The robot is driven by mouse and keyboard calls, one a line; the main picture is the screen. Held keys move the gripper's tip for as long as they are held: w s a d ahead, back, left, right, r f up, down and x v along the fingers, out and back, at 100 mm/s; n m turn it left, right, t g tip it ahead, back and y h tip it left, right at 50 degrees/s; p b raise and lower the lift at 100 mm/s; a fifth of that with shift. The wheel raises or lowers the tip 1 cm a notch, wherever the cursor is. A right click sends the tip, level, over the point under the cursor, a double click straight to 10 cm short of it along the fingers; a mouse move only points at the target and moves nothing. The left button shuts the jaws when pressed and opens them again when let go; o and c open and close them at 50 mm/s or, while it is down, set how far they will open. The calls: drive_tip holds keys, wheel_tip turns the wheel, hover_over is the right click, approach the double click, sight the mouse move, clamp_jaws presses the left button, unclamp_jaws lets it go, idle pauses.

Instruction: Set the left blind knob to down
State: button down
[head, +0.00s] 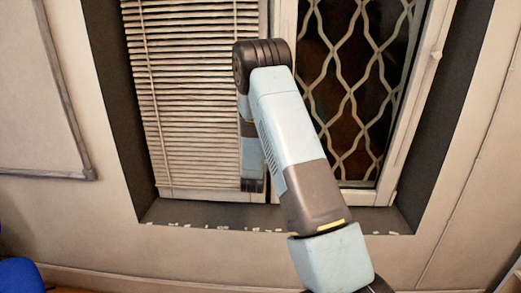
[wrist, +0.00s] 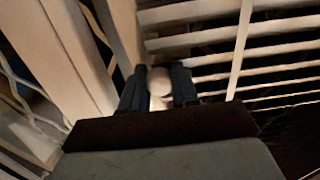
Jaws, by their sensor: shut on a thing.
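A small pale knob (wrist: 159,80) with a rounded end shows in the wrist view beside the slats of the blind. My gripper (wrist: 157,88) has its two dark fingers closed around it, one on each side. In the head view the blind (head: 195,100) hangs lowered over the left window half, its slats spread down to near the sill. The knob is hidden behind my arm there, and my fingers cannot be made out. I cannot tell from these views which way the knob is set.
The right window half (head: 350,90) shows a wavy lattice over dark glass. A pale window post stands between the halves, close to my gripper. The dark sill (head: 180,212) runs below, with small pale flecks. A framed board (head: 40,95) hangs on the left wall.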

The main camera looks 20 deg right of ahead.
drive_tip(key=shift+w+f, duration=0.1)
drive_tip(key=shift+f, duration=0.05)
drive_tip(key=c, duration=0.9)
unclamp_jaws()
drive_tip(key=shift+w, duration=0.1)
drive_tip(key=shift+s+a, duration=0.1)
drive_tip(key=shift+s, duration=0.15)
drive_tip(key=v, duration=1.3)
